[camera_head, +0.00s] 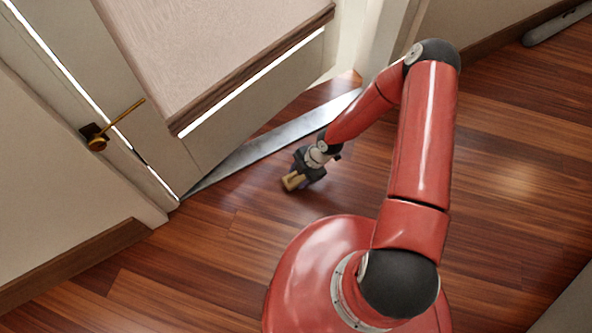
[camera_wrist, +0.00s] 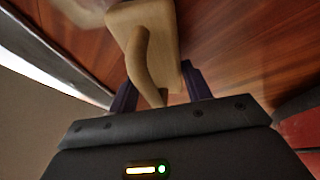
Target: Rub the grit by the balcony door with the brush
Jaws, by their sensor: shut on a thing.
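The wooden brush (camera_head: 293,182) is a pale tan block with a curved handle, low over the floor near the door sill. My gripper (camera_head: 303,175) is shut on it. In the wrist view the brush (camera_wrist: 150,50) sits between the two dark fingers of my gripper (camera_wrist: 160,88). Its underside is hidden, and I cannot tell whether it touches the floor. The balcony door (camera_head: 205,130) is at the upper left. No grit shows clearly in the head view. A blurred pale patch (camera_wrist: 82,12) lies beyond the brush in the wrist view; I cannot tell whether it is grit.
A grey metal sill strip (camera_head: 265,143) runs along the door's foot, just beyond my gripper. A brass door handle (camera_head: 98,142) sticks out at the left. The wood floor (camera_head: 185,260) is clear to the left. A grey object (camera_head: 556,24) lies at the upper right.

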